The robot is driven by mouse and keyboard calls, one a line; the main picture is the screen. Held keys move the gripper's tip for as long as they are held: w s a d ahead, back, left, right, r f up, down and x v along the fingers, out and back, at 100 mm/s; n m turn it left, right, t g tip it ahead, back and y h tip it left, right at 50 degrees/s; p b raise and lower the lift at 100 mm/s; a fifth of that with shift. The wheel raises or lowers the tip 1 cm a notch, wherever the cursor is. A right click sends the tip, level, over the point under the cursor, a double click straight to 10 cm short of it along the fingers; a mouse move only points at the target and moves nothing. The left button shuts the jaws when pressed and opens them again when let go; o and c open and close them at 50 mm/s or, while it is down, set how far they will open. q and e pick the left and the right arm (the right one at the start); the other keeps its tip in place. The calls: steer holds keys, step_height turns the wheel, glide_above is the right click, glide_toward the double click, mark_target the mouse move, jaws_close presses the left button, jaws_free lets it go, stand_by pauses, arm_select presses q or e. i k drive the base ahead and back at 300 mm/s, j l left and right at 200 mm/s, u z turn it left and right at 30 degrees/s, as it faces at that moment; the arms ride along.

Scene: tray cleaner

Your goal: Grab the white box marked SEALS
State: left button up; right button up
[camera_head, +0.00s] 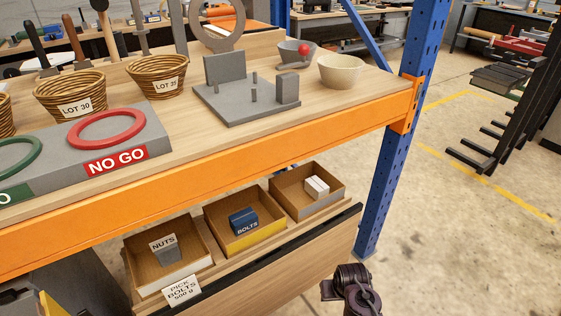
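A small white box (316,187) lies in the right-hand cardboard bin (334,204) on the lower shelf. No lettering on it is readable from here, so I cannot confirm the SEALS mark. A dark part of my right arm with its gripper (350,284) shows at the bottom edge, right of centre. It is below and apart from the bins, in front of the shelf's right end. Its fingers are not clear enough to tell open from shut. My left gripper is not in view.
Neighbouring bins hold a blue BOLTS box (243,222) and a grey NUTS box (166,249). The orange beam (215,183) and worktop (200,150) overhang above. A blue post (405,125) stands right of the bins. Open floor (470,240) lies further right.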

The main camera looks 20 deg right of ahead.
mark_target(314, 185)
steer(key=i+l+u, duration=0.35)
steer(key=l, duration=0.3)
steer(key=i+l+u, duration=0.4)
steer(key=l, duration=0.4)
steer(key=i+l+u, duration=0.1)
steer(key=l+u, duration=0.2)
steer(key=l, duration=0.85)
